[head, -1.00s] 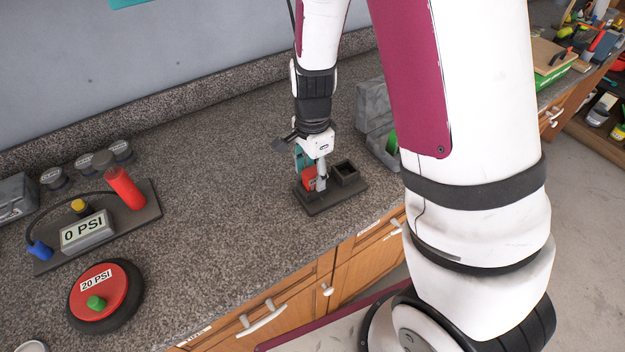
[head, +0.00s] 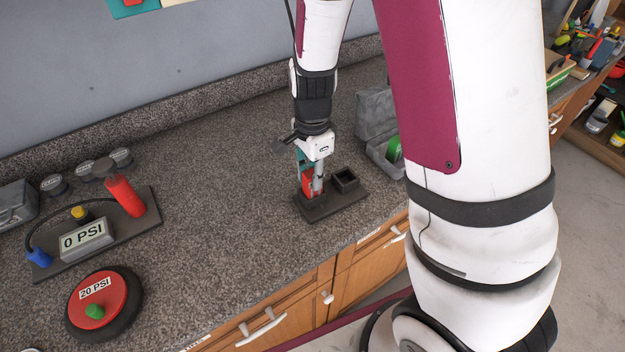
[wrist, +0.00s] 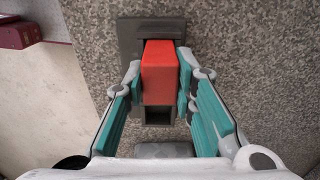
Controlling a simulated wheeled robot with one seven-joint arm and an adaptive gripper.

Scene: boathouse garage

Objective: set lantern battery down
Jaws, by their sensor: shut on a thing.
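The lantern battery is a red block (wrist: 160,72), seen between the finger pads in the wrist view. In the head view its red side (head: 307,184) shows below my gripper (head: 311,178). My gripper is shut on it, with a teal finger on each side in the wrist view (wrist: 160,85). The battery is upright over the left part of a dark holder (head: 330,207) on the counter. The holder's right socket (head: 345,179) is open and empty. The fingers hide the battery's lower end in the head view, so I cannot tell whether it touches the holder.
A grey case (head: 376,118) with a green thing inside stands behind the holder to the right. A pressure gauge board (head: 100,235) and a red round tank (head: 103,300) are at the left. The granite counter (head: 215,200) between is clear.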

